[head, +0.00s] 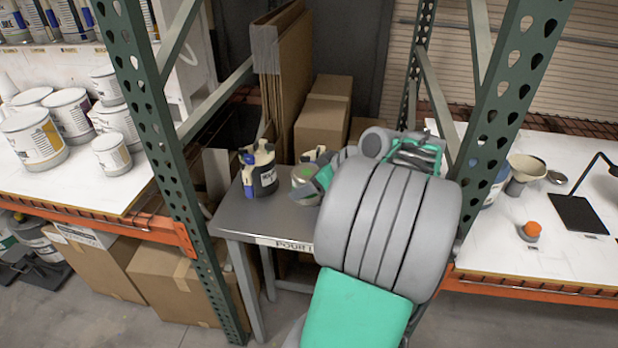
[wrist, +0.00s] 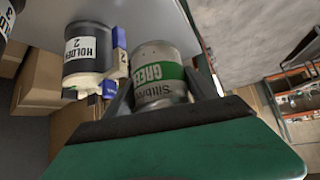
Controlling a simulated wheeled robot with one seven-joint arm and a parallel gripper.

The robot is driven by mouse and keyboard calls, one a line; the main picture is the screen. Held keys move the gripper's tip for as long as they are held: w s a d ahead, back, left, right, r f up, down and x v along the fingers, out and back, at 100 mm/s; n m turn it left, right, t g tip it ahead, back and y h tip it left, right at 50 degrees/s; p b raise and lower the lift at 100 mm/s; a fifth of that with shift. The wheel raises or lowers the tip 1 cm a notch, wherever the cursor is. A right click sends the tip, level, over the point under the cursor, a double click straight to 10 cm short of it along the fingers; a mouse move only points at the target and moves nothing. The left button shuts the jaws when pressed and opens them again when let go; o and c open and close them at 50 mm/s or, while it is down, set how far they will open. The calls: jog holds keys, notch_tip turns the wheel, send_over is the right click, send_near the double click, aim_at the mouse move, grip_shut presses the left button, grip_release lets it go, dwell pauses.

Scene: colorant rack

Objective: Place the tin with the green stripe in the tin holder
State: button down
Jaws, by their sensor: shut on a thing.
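The silver tin with the green stripe (wrist: 160,72) is between the fingers of my gripper (wrist: 163,90) in the wrist view, its stripe lettered GREEN. My gripper is shut on it. In the head view the tin (head: 304,184) is over the right part of the small grey table, partly hidden by my gripper (head: 318,182). A black holder lettered HOLDER (wrist: 88,52), with a cream part and blue clamp, is beside the tin in the wrist view. In the head view a black holder (head: 262,178) stands left of the tin. I cannot tell whether the tin touches the table.
The grey table (head: 240,214) carries a POUR label on its front edge. Green rack posts (head: 165,150) flank the table. Cardboard boxes (head: 322,125) stand behind. White tins (head: 35,140) fill the left shelf.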

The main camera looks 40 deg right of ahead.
notch_tip(320, 180, down, 13)
jog(key=shift+f+p, duration=0.1)
jog(key=shift+p, duration=0.7)
jog(key=c, duration=0.6)
grip_release()
jog(key=shift+o, duration=0.2)
jog(key=shift+s+r, duration=0.1)
jog(key=shift+r, duration=0.15)
jog(key=b+v, duration=0.2)
jog(key=v, duration=0.9)
jog(key=w+a+r+g, duration=0.1)
jog(key=w+a+g, duration=0.1)
jog(key=a, duration=1)
jog(key=w+a+r+m+g+h, duration=0.1)
jog(key=a+g, duration=0.1)
jog(key=a, duration=1)
jog(key=shift+w+a+r+m+h, duration=0.25)
jog(key=shift+w+a+m+h, duration=0.05)
jog(key=shift+w+a, duration=0.1)
jog(key=shift+m+h, duration=0.4)
jog(key=shift+m, duration=0.3)
jog(key=s+a, duration=0.2)
jog(key=a, duration=0.1)
jog(key=s+a, duration=0.1)
jog(key=shift+s+a+r, duration=0.25)
jog(key=shift+s+a, duration=0.1)
jog(key=shift+c, duration=0.2)
